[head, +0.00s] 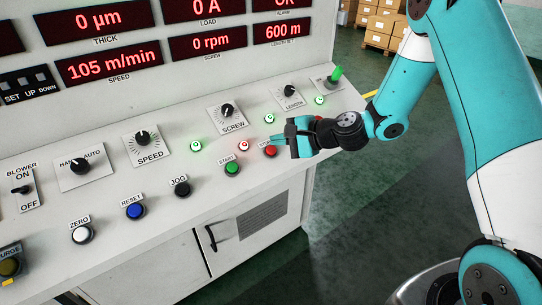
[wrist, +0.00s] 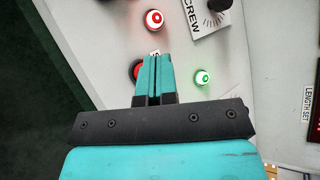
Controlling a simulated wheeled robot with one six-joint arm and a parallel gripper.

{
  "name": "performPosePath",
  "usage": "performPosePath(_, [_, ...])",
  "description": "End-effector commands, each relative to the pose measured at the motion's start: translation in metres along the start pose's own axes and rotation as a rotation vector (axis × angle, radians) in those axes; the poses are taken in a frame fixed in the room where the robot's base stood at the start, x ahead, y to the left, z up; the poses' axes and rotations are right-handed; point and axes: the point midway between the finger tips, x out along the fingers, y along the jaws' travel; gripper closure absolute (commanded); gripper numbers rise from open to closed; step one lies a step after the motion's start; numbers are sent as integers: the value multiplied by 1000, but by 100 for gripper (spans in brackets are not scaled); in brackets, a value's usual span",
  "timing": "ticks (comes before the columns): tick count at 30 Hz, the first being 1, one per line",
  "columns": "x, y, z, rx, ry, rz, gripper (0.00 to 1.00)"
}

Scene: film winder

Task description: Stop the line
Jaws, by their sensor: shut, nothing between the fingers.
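The red stop button (head: 270,152) is on the sloped console, right of the green start button (head: 232,168). Its label is mostly hidden by my gripper. My gripper (head: 275,138) is shut and empty, with its fingertips right by the stop button. In the wrist view the shut fingers (wrist: 154,58) cover part of the red button (wrist: 135,70), which shows at their left side. I cannot tell whether the fingertips touch it. The speed display (head: 114,62) reads 105 m/min, and the screw display (head: 208,42) reads 0 rpm.
A red lamp (head: 243,145) and a green lamp (head: 196,145) are lit near the buttons. The screw knob (head: 227,110) and length knob (head: 291,92) stand behind. Black jog (head: 182,188) and blue reset (head: 135,211) buttons are left. Open floor lies right of the console.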

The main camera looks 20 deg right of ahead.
Motion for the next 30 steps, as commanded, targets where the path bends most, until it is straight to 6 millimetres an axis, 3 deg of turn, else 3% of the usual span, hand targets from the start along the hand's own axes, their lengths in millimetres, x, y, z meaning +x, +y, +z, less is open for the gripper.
performPosePath(9, [15,11,-11,0,-1,0,100])
performPosePath(30, [15,10,-11,-1,0,0,100])
